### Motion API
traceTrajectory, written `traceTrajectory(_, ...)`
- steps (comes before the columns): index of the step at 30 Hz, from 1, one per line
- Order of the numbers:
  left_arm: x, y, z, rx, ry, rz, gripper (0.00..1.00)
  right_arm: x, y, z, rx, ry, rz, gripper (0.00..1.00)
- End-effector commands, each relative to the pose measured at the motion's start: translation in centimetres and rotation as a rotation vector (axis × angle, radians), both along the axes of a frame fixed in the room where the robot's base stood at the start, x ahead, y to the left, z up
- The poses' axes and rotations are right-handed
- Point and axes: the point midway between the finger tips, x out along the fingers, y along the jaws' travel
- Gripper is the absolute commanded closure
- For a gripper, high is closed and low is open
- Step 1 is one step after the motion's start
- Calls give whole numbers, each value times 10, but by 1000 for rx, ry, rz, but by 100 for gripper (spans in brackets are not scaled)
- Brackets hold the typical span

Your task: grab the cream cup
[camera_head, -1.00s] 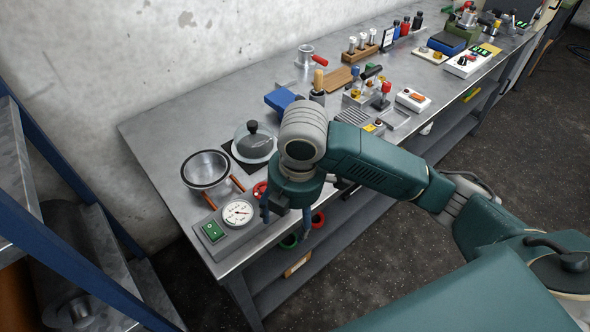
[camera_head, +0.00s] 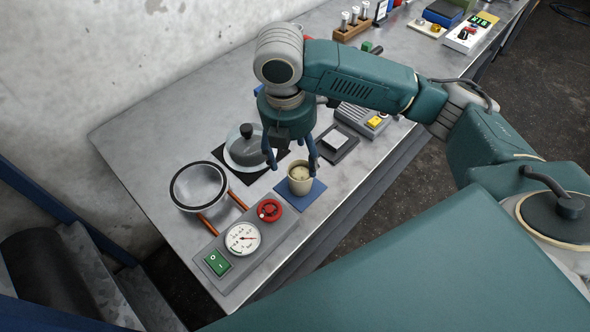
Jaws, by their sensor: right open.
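The cream cup (camera_head: 300,181) stands upright on a small blue mat (camera_head: 308,204) near the front edge of the metal bench. My right gripper (camera_head: 293,168) points down above and around the cup's top. Its fingers are spread, one to the left of the cup and one by its right rim. I cannot tell whether a finger touches the cup. My left gripper is out of view.
Left of the cup a domed lid with a black knob (camera_head: 246,147) sits on a dark mat. A metal bowl (camera_head: 199,187) stands on the far left. A control box with a gauge (camera_head: 242,238) and a red handwheel (camera_head: 269,210) is at front left. A grey scale (camera_head: 337,143) lies to the right.

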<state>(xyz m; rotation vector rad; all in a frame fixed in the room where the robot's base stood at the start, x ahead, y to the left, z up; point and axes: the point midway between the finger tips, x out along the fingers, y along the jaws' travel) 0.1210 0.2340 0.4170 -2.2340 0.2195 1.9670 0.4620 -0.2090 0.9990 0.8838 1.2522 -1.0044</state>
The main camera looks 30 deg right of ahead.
Motion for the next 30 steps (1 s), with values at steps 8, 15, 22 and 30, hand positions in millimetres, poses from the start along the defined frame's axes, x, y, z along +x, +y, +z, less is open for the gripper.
traceTrajectory(8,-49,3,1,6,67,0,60,1,-5,-36,0,1,0,34)
traceTrajectory(15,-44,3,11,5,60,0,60,-2,-10,-61,-1,4,-2,34)
traceTrajectory(22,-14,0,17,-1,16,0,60,0,-13,-88,-1,0,0,34)
traceTrajectory(30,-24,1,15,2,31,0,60,0,-13,-91,0,-2,0,38)
